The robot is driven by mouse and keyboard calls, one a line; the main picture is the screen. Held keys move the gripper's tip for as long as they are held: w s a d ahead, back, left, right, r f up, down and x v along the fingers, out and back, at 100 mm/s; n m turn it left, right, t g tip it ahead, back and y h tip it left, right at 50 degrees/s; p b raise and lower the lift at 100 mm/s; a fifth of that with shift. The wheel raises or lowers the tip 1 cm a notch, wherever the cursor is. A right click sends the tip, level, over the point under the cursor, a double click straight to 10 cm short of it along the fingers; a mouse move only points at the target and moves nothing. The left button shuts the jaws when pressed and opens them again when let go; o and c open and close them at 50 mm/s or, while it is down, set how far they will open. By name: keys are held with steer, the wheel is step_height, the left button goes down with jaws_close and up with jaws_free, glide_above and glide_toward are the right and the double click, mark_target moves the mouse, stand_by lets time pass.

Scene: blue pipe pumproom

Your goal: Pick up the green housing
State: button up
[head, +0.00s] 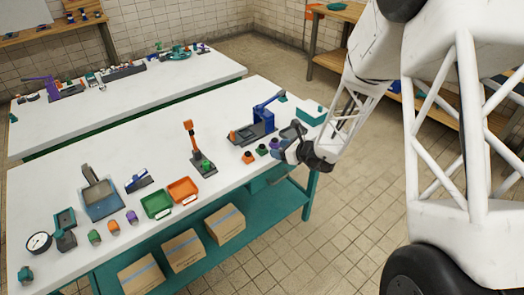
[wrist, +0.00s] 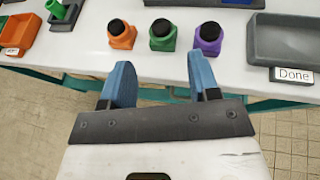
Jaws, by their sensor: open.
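A green housing (wrist: 162,39) with a black round top stands upright on the white table in the wrist view, between an orange one (wrist: 122,38) and a purple one (wrist: 207,40). It also shows in the head view (head: 262,150) near the table's right end. My gripper (wrist: 160,62) is open and empty. Its two blue fingers point toward the green housing, one on each side of its line, and do not touch it. In the head view my gripper (head: 279,154) is at the table's front edge. Another green piece (head: 94,237) stands at the table's left end.
A grey tray (wrist: 288,58) labelled "Done" lies right of the purple housing. An orange tray (wrist: 20,34) and a dark stand with a green post (wrist: 57,16) are at the left. A blue press-like device (head: 264,116) stands behind the housings. Cardboard boxes (head: 183,250) sit below.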

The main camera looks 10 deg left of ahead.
mark_target(264, 146)
steer(key=shift+a, duration=0.1)
steer(key=shift+x, duration=1.25)
steer(key=shift+w, duration=0.1)
steer(key=shift+x, duration=2.5)
steer(key=c, duration=0.8)
